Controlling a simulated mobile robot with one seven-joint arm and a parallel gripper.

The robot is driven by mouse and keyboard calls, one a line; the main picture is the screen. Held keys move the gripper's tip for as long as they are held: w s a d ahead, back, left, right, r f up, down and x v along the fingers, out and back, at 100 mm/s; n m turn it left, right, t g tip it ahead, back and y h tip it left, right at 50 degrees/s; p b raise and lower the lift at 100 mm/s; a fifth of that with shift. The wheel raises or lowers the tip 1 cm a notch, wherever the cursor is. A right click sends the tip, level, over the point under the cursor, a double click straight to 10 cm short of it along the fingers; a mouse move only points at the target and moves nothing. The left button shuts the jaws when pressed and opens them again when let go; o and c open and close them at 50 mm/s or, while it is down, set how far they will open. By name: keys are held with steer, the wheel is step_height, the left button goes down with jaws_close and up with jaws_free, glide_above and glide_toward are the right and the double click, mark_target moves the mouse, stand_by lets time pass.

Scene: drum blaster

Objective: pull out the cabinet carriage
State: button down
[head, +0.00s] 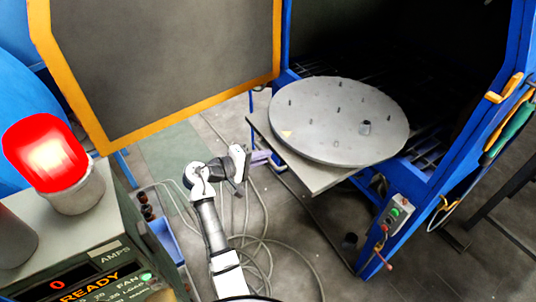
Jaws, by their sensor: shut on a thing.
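The cabinet carriage (325,180) is a grey plate with a large round, studded turntable (325,110) on top. It sticks partly out of the open blue cabinet (425,180). My gripper (250,160) is at the carriage's front left corner, shut on a small lilac handle (262,157) there. The fingertips are small in the picture and the exact grip is hard to make out. The rear of the carriage runs into the dark cabinet.
The orange-edged grey door (165,60) stands open at the upper left. A control unit with a red lamp (45,152) stands at the lower left. Cables (250,250) lie on the floor around my arm. A button box (397,212) is on the cabinet's right post.

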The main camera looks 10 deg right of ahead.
steer(key=shift+v, duration=0.8)
steer(key=shift+f, duration=0.15)
steer(key=c, duration=1.5)
jaws_free()
steer(key=b+v, duration=0.2)
steer(key=v, duration=0.5)
steer(key=shift+a, duration=0.25)
steer(key=shift+s, duration=0.15)
